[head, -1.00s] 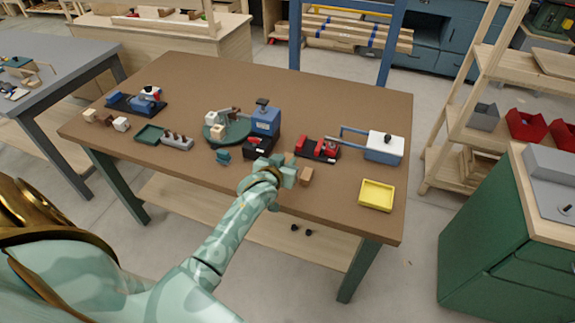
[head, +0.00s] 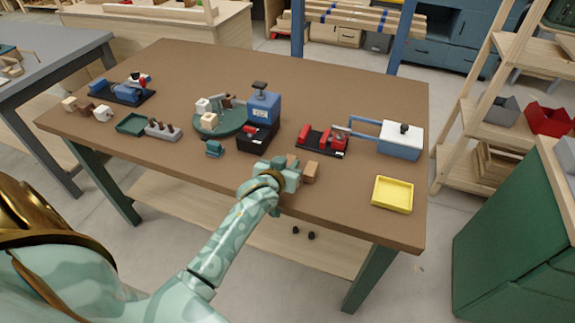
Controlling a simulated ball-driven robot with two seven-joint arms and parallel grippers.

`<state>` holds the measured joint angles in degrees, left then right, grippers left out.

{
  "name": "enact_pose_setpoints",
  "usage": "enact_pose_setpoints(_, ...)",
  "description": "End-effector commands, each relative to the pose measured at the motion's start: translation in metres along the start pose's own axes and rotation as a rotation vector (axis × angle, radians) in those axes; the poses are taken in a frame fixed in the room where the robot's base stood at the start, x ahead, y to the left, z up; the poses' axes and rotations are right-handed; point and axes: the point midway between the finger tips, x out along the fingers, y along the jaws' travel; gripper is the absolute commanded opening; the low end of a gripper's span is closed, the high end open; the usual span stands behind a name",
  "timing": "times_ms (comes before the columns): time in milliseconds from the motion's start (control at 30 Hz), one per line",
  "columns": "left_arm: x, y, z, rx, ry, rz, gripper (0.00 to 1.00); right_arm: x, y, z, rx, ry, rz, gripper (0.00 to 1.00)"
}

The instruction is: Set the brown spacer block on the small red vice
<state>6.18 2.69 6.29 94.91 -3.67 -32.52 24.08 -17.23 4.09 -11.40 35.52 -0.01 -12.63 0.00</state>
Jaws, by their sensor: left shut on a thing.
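The small red vice (head: 309,135) sits on a dark base near the middle right of the brown table. My left gripper (head: 296,172) is low over the table's front part, a little in front of and left of the vice. It is shut on the brown spacer block (head: 311,170), which shows at the right of the fingers. The fingers hide part of the block's near side. I cannot tell whether the block touches the tabletop. The block is apart from the vice. My right gripper is not in view.
A blue-and-white box (head: 400,140) with a blue handle stands right of the vice. A yellow tray (head: 393,194) lies at the front right. A blue machine (head: 264,107) and green turntable (head: 210,127) stand left of the vice. The table's back is clear.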

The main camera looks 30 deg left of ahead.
Motion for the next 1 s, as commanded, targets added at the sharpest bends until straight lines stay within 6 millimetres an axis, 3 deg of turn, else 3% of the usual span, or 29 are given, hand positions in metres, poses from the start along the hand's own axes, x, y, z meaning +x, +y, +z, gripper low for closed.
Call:
enact_pose_setpoints(167,0.001,0.000,0.003,-0.001,0.000,0.000,0.05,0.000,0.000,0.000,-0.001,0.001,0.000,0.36)
enact_pose_setpoints(200,0.001,0.000,0.003,-0.001,0.000,0.000,0.35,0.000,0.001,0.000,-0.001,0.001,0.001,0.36)
enact_pose_setpoints(267,0.001,0.000,0.003,0.000,0.000,0.000,0.48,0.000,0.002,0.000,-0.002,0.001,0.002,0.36)
enact_pose_setpoints(633,-0.005,0.000,-0.002,0.000,0.000,0.000,0.48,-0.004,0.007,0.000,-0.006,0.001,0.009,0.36)
enact_pose_setpoints(1000,-0.087,-0.001,-0.004,-0.002,0.001,-0.001,0.48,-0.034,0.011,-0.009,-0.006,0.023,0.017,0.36)
